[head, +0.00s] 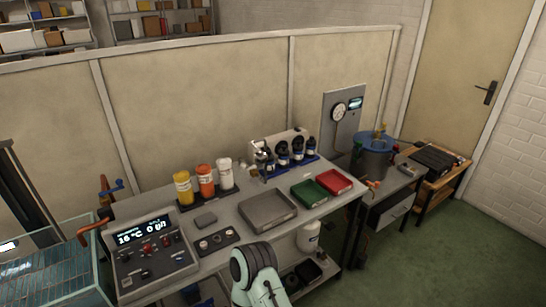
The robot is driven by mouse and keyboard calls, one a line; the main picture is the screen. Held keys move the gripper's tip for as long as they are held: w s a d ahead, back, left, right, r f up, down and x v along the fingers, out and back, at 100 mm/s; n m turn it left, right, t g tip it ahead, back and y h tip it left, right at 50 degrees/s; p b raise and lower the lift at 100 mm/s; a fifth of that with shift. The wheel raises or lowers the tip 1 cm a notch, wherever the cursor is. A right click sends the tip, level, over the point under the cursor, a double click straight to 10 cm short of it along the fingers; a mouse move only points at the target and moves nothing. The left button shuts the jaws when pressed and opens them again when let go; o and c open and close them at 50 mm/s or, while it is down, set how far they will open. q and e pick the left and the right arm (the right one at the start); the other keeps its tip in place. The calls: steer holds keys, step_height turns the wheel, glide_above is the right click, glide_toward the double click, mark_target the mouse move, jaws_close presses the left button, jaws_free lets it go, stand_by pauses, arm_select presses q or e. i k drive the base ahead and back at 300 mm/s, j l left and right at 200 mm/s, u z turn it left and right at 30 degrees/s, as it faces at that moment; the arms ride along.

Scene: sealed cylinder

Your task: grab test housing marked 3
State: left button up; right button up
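Several dark housings with pale labels (283,155) stand upright in a row on a blue rack at the back of the bench, right of centre in the head view. The labels are too small to read, so I cannot tell which one is marked 3. Part of my own arm (256,272) shows at the bottom centre, well in front of the housings. No gripper fingers are visible.
A grey tray (268,222), a green tray (321,202) and a red tray (344,187) lie in front of the housings. Yellow, orange and white bottles (206,181) stand left. A control box (152,258) sits front left. A blue-rimmed bucket (374,158) stands right.

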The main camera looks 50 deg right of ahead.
mark_target(298, 148)
steer(key=l+z, duration=0.25)
steer(key=l, duration=0.4)
steer(key=l+z, duration=0.3)
steer(key=l, duration=0.4)
steer(key=l+z, duration=0.25)
steer(key=l, duration=0.45)
steer(key=i+l+z, duration=0.1)
steer(key=l+z, duration=0.2)
steer(key=l, duration=0.35)
